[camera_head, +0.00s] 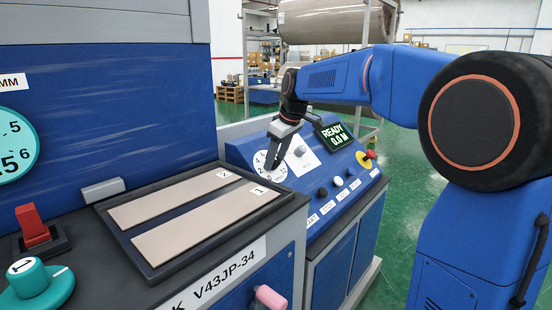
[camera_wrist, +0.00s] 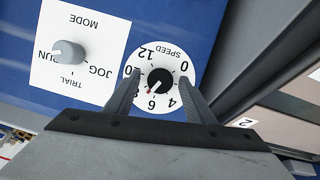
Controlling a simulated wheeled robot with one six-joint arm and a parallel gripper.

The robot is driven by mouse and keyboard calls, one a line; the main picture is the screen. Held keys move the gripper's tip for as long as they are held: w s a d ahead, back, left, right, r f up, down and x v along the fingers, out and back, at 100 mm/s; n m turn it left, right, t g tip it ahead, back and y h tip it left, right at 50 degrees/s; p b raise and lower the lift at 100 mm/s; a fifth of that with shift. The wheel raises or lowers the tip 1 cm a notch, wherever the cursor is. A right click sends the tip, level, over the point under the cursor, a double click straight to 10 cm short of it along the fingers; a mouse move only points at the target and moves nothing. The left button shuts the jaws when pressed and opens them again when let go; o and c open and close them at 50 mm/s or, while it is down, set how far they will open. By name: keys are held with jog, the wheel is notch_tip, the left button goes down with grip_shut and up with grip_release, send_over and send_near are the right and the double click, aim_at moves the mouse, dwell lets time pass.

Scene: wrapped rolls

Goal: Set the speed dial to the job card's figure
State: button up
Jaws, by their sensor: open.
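The speed dial (camera_wrist: 160,70) is a white disc with a black knob (camera_wrist: 160,78) at its middle, upside down in the wrist view. A red mark on the knob points down-left, about between 6 and 8. My gripper (camera_wrist: 161,84) is open, one finger on each side of the knob; I cannot tell whether either touches it. In the head view my gripper (camera_head: 274,158) hangs over the dial (camera_head: 260,161) and partly covers it. I cannot make out a job card with a figure in either view.
The mode switch (camera_wrist: 68,51) with its white plate is beside the dial. A display (camera_head: 336,135) reads READY 0.0 M. Several buttons (camera_head: 338,181) line the console front. A tray with two numbered strips (camera_head: 190,218), a red switch (camera_head: 33,225) and a teal knob (camera_head: 36,282) lie left.

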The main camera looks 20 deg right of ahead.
jog(key=c, duration=1.1)
jog(key=shift+o, duration=0.2)
jog(key=m, duration=0.2)
jog(key=m+y, duration=0.1)
jog(key=m, duration=0.3)
jog(key=shift+w+d+g+y, duration=0.1)
jog(key=shift+d+g+y, duration=0.15)
jog(key=shift+g+y, duration=0.15)
jog(key=m+y, duration=0.1)
jog(key=m, duration=0.1)
jog(key=m+y, duration=0.1)
jog(key=m, duration=0.2)
jog(key=shift+d+f+m, duration=0.1)
jog(key=shift+d+m, duration=0.05)
jog(key=shift+m, duration=0.15)
jog(key=o, duration=1.1)
jog(key=shift+c, duration=0.2)
